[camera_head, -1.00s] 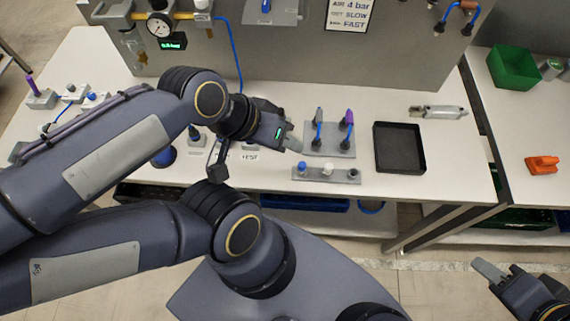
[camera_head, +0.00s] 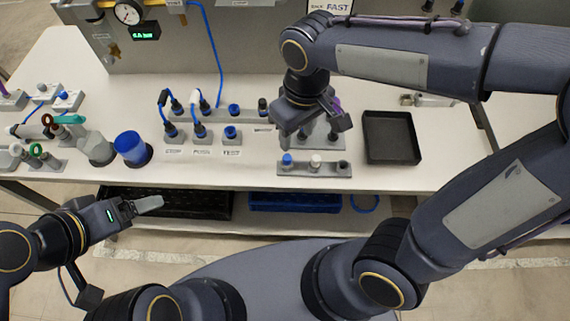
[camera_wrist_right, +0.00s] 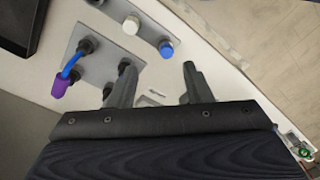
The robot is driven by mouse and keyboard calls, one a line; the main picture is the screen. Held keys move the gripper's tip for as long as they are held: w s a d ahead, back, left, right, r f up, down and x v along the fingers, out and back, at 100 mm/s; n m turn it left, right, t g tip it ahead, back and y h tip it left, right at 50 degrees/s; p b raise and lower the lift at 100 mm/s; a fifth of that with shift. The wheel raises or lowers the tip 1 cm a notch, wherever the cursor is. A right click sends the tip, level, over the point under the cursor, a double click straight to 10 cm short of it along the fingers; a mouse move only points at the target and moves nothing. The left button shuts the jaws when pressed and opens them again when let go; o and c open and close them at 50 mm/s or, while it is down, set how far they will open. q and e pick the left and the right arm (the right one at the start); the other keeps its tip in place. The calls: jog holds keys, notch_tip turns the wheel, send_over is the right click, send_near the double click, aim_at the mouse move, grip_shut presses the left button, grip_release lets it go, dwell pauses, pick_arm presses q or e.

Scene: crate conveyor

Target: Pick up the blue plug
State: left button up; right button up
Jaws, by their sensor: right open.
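The blue plug (camera_head: 287,159) stands upright at the left end of a small grey strip (camera_head: 302,170) near the table's front edge. It also shows in the right wrist view (camera_wrist_right: 166,48), above and ahead of the fingertips. A white plug (camera_head: 315,160) and a dark socket (camera_head: 342,166) share the strip. My right gripper (camera_head: 305,128) is open and empty, just behind the strip and apart from the blue plug. In the wrist view its two fingers (camera_wrist_right: 160,85) are spread. My left gripper (camera_head: 148,204) is in front of the table; its finger gap is hidden.
A hose plate (camera_wrist_right: 92,62) with a purple plug (camera_wrist_right: 63,86) lies close under my right gripper. A black tray (camera_head: 390,138) lies to the right. Left are labelled sockets with blue hoses (camera_head: 190,115) and a blue cup (camera_head: 130,147). The grey panel (camera_head: 260,45) stands behind.

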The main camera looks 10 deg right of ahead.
aim_at(287, 157)
jog(key=shift+w+a+f+n, duration=0.3)
jog(key=shift+a+f, duration=0.2)
jog(key=shift+a, duration=0.2)
jog(key=shift+w+a+f+h, duration=0.1)
jog(key=shift+a+f+h, duration=0.05)
jog(key=shift+f+h, duration=0.15)
notch_tip(287, 157, down, 7)
jog(key=shift+a+f, duration=0.1)
grip_shut()
